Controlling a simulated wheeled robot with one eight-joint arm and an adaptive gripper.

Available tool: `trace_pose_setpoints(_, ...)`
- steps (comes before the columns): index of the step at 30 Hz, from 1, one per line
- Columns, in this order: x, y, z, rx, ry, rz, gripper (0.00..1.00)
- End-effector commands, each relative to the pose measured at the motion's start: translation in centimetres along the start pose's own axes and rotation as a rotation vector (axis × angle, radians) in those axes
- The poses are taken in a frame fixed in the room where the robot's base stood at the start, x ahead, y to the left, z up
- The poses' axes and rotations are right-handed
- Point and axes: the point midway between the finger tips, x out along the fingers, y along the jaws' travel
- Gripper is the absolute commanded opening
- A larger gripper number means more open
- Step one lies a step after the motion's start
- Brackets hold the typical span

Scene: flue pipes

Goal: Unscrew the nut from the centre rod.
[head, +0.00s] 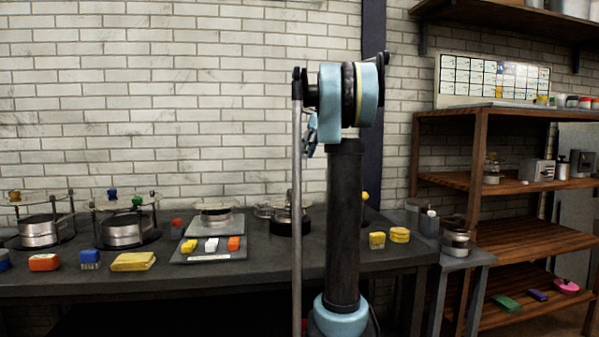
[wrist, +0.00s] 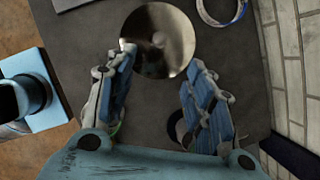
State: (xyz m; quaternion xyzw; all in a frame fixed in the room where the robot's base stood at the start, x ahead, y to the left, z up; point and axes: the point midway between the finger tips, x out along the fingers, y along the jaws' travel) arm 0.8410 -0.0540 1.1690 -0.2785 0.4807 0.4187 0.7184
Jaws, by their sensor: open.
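In the wrist view my gripper (wrist: 160,58) is open, its two blue-padded fingers apart with nothing between them. A round shiny metal disc (wrist: 165,22) lies beyond the fingertips, with a small round feature (wrist: 158,40) at its middle. I cannot tell whether that is the nut on the centre rod. In the head view my arm covers part of the bench, and only a bluish part of my gripper (head: 311,135) shows beside the arm. A dark round-based item (head: 290,226) stands on the bench partly behind my arm.
The dark bench (head: 70,285) holds two rod stands with metal cylinders (head: 38,232) (head: 124,230) at left, a tray of coloured blocks (head: 208,256), and yellow pieces (head: 377,240) at right. A wooden shelf (head: 500,237) stands right. A pale ring (wrist: 222,10) lies beside the disc.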

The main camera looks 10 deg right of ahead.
Motion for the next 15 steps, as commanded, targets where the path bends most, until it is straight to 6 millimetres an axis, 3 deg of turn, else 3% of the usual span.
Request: trace_pose_setpoints(15, 7.5, -0.4, -0.8, 0.007, 0.001, -0.005, 0.48)
